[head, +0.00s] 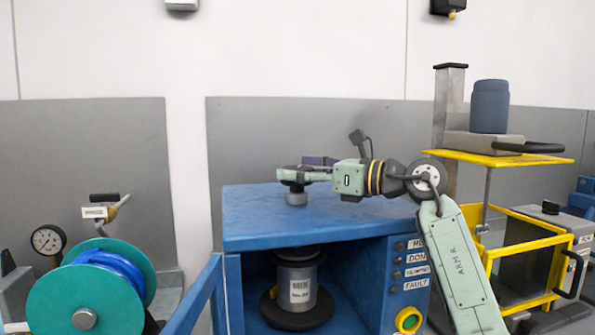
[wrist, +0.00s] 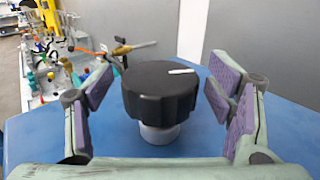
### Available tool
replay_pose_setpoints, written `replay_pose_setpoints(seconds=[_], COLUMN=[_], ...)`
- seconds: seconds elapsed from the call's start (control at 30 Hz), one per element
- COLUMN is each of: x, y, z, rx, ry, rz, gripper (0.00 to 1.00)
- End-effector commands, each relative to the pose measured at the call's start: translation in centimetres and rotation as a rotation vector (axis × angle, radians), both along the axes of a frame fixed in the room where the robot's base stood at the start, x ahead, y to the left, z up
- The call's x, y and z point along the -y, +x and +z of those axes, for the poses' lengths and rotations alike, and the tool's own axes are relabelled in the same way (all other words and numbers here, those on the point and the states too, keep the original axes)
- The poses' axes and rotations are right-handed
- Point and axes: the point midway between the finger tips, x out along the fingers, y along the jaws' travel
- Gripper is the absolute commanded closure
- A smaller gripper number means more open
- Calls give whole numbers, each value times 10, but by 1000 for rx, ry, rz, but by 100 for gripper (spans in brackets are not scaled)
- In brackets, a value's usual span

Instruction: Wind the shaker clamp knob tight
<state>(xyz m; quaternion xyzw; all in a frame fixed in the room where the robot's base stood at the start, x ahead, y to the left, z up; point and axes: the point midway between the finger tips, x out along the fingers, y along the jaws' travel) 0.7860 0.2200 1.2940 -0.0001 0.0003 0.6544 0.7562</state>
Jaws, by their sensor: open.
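The clamp knob (wrist: 160,88) is black and fluted, with a white mark on its top near the right edge. It sits on a short grey collar (wrist: 160,133) on the blue top of the shaker (head: 310,220). In the head view my gripper (head: 297,173) is at the knob and hides most of it; the collar shows below. In the wrist view my gripper (wrist: 160,95) is open, with its purple pads on both sides of the knob and a visible gap on each side. A labelled grey can (head: 299,285) stands upright inside the shaker under a dark upper plate (head: 299,255).
A teal hose reel (head: 88,295) and a pressure gauge (head: 47,240) are at the left. A yellow-framed stand (head: 500,157) with a blue-grey container (head: 490,106) is at the right. Status lights and a green-and-yellow button (head: 407,320) are on the shaker's front. The blue top around the knob is clear.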

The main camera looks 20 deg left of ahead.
Motion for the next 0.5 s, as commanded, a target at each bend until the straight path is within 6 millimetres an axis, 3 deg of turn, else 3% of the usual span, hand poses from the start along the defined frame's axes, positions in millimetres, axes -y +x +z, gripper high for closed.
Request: replay_pose_setpoints(seconds=[0.5], x=[98], y=[-13], z=[0], rx=[0], ry=[1], rz=[-3], gripper=[26])
